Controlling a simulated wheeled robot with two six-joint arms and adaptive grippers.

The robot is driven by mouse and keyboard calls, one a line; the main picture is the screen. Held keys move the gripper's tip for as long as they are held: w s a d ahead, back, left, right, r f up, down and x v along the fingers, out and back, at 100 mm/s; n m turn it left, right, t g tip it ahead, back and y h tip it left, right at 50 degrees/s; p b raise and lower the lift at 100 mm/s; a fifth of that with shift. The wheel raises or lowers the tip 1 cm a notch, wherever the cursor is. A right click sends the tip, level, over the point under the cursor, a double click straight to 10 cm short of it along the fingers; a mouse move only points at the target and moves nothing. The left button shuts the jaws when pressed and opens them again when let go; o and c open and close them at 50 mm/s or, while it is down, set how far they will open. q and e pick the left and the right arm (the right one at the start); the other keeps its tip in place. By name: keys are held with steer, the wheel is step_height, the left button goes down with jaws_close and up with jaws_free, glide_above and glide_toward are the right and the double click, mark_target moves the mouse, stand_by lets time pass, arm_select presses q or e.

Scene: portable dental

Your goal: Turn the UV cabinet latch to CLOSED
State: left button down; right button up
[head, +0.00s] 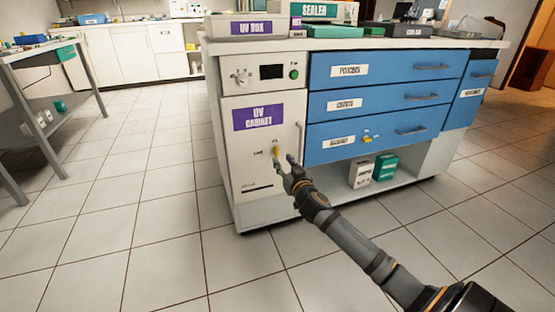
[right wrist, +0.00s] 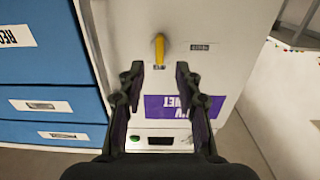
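The UV cabinet (head: 238,163) is the white door with a purple UV CABINET label, at the left end of the counter unit. Its yellow latch (head: 276,151) sits on the lower door and points up and down, as the right wrist view (right wrist: 159,51) shows too. A small label beside the latch is too small to read surely. My right gripper (head: 284,163) is at the door, close to the latch. In the right wrist view its two fingers (right wrist: 160,72) are apart with nothing between them; the latch lies just beyond the tips. My left gripper is out of view.
Blue drawers (head: 385,85) with grey handles are right of the cabinet. A vertical door handle (head: 299,142) stands beside my right gripper. Boxes (head: 385,167) sit on the low shelf. A metal table (head: 40,55) stands at the left. The tiled floor in front is clear.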

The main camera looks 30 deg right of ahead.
mark_target(277, 152)
steer(key=x, duration=0.5)
steer(key=shift+w+d+b, duration=0.1)
steer(key=shift+b, duration=0.3)
jaws_close()
